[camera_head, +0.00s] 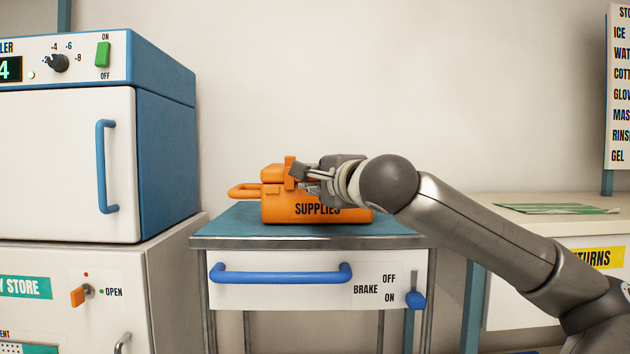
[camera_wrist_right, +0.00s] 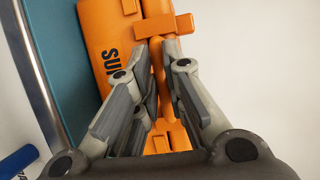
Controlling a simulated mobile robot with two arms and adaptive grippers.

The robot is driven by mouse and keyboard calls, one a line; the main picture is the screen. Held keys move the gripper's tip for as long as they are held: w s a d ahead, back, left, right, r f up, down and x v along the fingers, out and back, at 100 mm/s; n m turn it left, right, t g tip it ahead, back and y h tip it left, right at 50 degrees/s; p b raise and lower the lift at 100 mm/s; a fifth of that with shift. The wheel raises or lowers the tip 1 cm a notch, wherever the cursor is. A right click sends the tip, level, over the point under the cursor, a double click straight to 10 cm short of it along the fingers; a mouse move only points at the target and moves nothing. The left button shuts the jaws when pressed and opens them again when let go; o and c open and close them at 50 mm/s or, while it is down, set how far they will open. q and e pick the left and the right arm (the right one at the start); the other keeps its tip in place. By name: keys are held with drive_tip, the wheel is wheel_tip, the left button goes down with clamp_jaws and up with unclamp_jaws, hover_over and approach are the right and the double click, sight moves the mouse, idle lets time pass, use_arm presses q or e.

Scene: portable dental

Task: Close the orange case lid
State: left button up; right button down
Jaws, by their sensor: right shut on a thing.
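The orange case (camera_head: 280,211), marked SUPPLIES, stands on the blue top of a small cart, its loop handle (camera_head: 243,190) at the left. Its orange lid (camera_head: 272,174) shows at the top; the arm hides much of it, so I cannot tell its exact angle. My right gripper (camera_head: 303,178) reaches in from the right at the case's upper part. My left gripper is not in view.
The cart top (camera_head: 222,224) has bare room around the case. A blue-sided cabinet (camera_head: 165,130) stands close at the left. A counter (camera_head: 480,207) with green-and-white sheets (camera_head: 556,209) is at the right. A plain wall is behind.

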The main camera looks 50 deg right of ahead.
drive_tip(key=shift+w+f, duration=0.1)
drive_tip(key=shift+f, duration=0.45)
drive_tip(key=c, duration=1.5)
unclamp_jaws()
drive_tip(key=shift+d+f, duration=0.1)
drive_tip(key=shift+d, duration=0.05)
drive_tip(key=shift+r, duration=0.2)
drive_tip(key=v, duration=1.2)
drive_tip(key=shift+w, duration=0.1)
